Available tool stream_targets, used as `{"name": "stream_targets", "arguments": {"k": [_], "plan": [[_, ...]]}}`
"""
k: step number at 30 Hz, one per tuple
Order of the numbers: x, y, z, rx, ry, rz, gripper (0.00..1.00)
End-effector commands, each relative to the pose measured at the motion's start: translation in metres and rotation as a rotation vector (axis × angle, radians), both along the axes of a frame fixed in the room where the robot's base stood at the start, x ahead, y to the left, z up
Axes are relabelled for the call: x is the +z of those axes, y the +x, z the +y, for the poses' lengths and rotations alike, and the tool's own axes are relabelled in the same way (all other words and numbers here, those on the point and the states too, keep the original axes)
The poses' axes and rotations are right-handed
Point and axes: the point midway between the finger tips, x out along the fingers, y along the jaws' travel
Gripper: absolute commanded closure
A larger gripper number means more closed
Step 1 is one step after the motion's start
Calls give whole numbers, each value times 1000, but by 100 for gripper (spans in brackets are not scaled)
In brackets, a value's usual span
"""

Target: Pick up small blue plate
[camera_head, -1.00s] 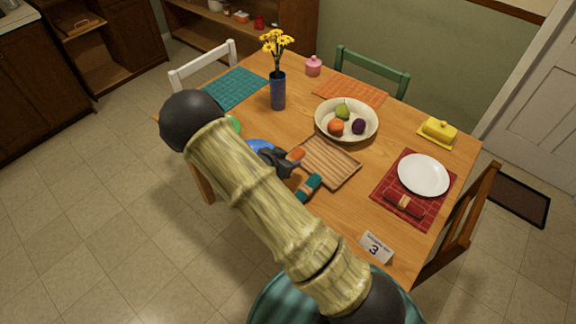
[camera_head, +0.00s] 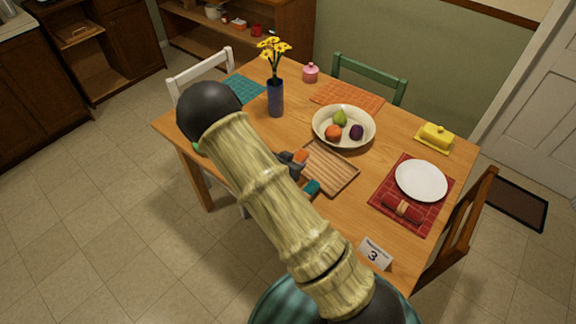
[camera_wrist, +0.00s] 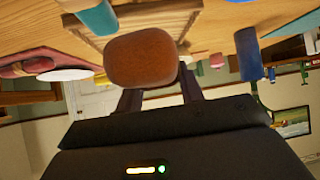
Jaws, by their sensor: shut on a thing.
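No small blue plate shows in either view now. My arm hides the table's near left part in the head view. My gripper (camera_head: 292,162) is low over the near side of the table, at the left edge of a ribbed wooden tray. It is shut on an orange-brown rounded thing (camera_wrist: 142,60), which fills the space between the fingers in the wrist view. Its orange end (camera_head: 301,156) also shows in the head view. A teal roll (camera_head: 312,187) lies close by and also shows in the wrist view (camera_wrist: 98,18).
The ribbed wooden tray (camera_head: 335,176) is right of my gripper. A fruit bowl (camera_head: 319,135), a blue vase (camera_head: 275,98) with yellow flowers and a pink jar (camera_head: 310,73) stand behind. A white plate (camera_head: 421,181) lies on a red mat at the right.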

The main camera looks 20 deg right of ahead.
Motion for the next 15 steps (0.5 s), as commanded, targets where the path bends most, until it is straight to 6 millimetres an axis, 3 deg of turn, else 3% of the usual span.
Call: {"name": "stream_targets", "arguments": {"k": [8, 15], "plan": [[5, 5, -18, 153, 1, -1, 85], [3, 7, -21, 334, 1, 1, 85]]}}
